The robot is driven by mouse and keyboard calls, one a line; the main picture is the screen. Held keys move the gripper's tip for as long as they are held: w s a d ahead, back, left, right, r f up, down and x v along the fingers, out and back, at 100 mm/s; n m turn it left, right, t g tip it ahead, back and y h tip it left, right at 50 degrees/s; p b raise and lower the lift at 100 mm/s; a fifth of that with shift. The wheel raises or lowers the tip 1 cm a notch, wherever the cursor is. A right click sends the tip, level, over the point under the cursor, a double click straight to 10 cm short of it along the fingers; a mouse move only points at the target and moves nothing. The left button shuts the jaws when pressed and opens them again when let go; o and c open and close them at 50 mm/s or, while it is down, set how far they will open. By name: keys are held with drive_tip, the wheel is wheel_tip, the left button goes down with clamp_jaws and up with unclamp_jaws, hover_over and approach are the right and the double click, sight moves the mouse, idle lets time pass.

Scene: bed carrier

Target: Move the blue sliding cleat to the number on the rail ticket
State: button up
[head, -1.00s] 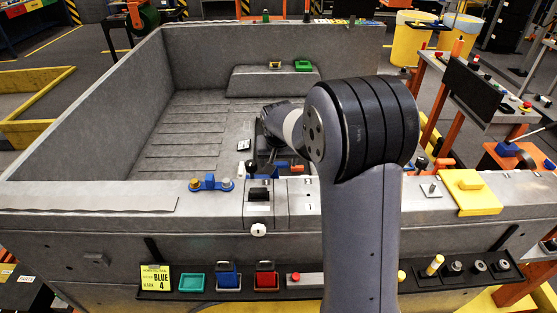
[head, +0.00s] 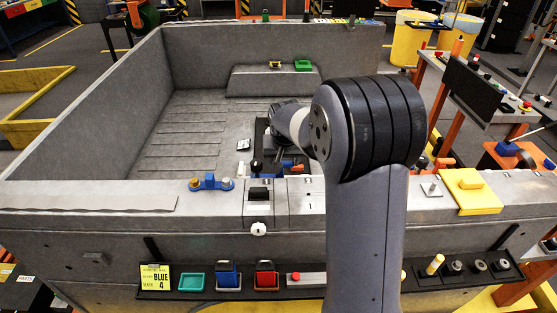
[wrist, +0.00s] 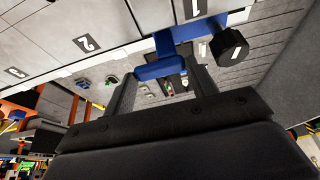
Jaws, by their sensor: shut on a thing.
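The rail ticket (head: 155,278) is a yellow card at the front left in the head view, reading BLUE 4. The blue sliding cleat (wrist: 160,66) lies between the fingers of my gripper (wrist: 158,80) in the wrist view, at the numbered rail, and my gripper is shut on it. A blue arm runs from the cleat to a black knob (wrist: 229,47), close to the number 1 plate (wrist: 198,24). Numbers 2 (wrist: 86,43) and 3 (wrist: 17,72) lie farther left. In the head view my gripper (head: 276,160) is low inside the bed, partly hidden by my arm.
A blue bracket with knobs (head: 210,183) sits on the front rim. Below hangs a black shelf (head: 333,292) with green, blue and red items. The ribbed bed floor (head: 180,150) at left is clear.

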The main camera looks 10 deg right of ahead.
drive_tip(key=s+d, duration=0.2)
drive_tip(key=d, duration=0.9)
drive_tip(key=s+d+b, duration=0.1)
drive_tip(key=s+d, duration=0.1)
drive_tip(key=d, duration=0.9)
drive_tip(key=s+d+b, duration=0.1)
drive_tip(key=s+d, duration=0.1)
drive_tip(key=d, duration=1)
drive_tip(key=shift+s, duration=0.4)
drive_tip(key=o, duration=1.4)
drive_tip(key=b+v, duration=0.1)
drive_tip(key=v, duration=0.9)
drive_tip(key=shift+s+a+r+b, duration=0.1)
drive_tip(key=shift+s+r+b, duration=0.1)
drive_tip(key=shift+r+b, duration=0.2)
drive_tip(key=shift+f, duration=0.1)
drive_tip(key=p+x, duration=0.1)
drive_tip(key=x, duration=0.9)
drive_tip(key=shift+w+f+p, duration=0.25)
drive_tip(key=shift+f+p, duration=0.1)
drive_tip(key=shift+a, duration=0.3)
drive_tip(key=shift+r, duration=0.1)
